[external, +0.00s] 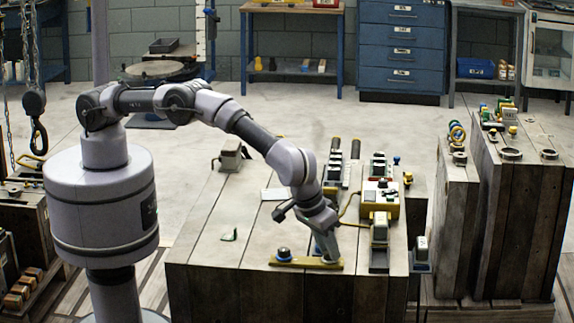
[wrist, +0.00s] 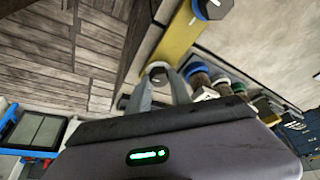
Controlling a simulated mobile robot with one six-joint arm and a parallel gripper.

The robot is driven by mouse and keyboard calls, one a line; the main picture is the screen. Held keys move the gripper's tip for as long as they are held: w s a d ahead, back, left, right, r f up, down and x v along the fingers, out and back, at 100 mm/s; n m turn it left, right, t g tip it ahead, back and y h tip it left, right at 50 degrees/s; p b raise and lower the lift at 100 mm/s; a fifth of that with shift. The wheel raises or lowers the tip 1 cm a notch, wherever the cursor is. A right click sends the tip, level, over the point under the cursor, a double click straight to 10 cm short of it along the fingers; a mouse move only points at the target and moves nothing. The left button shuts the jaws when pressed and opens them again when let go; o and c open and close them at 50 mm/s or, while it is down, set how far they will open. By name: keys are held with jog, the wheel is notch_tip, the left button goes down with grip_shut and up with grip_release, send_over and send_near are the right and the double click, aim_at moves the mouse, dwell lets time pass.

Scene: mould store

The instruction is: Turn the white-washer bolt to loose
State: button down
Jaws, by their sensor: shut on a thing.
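A yellow bar (external: 305,263) lies near the front edge of the wooden block. A dark hex bolt with a blue washer (external: 283,254) stands at its left end; it also shows at the top of the wrist view (wrist: 212,8). The white-washer bolt (wrist: 157,69) is at the bar's other end, between the fingertips in the wrist view. My gripper (external: 328,258) reaches down onto that right end and is shut on this bolt. It hides the bolt in the external view. The bolt's turn position cannot be read. The bar also shows in the wrist view (wrist: 180,42).
The wooden block (external: 225,280) has free room left of the bar. A yellow box (external: 379,205) and a grey-and-yellow device (external: 379,230) stand right of my gripper. A grey clamp-like part (external: 230,155) is at the back left. Several coloured-ring parts (wrist: 218,78) show beyond my fingers.

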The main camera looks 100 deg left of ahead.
jog(key=shift+f, duration=0.1)
jog(key=c, duration=1.5)
grip_release()
jog(key=shift+o, duration=0.2)
jog(key=p+v, duration=0.6)
jog(key=v, duration=1.1)
jog(key=shift+r, duration=0.2)
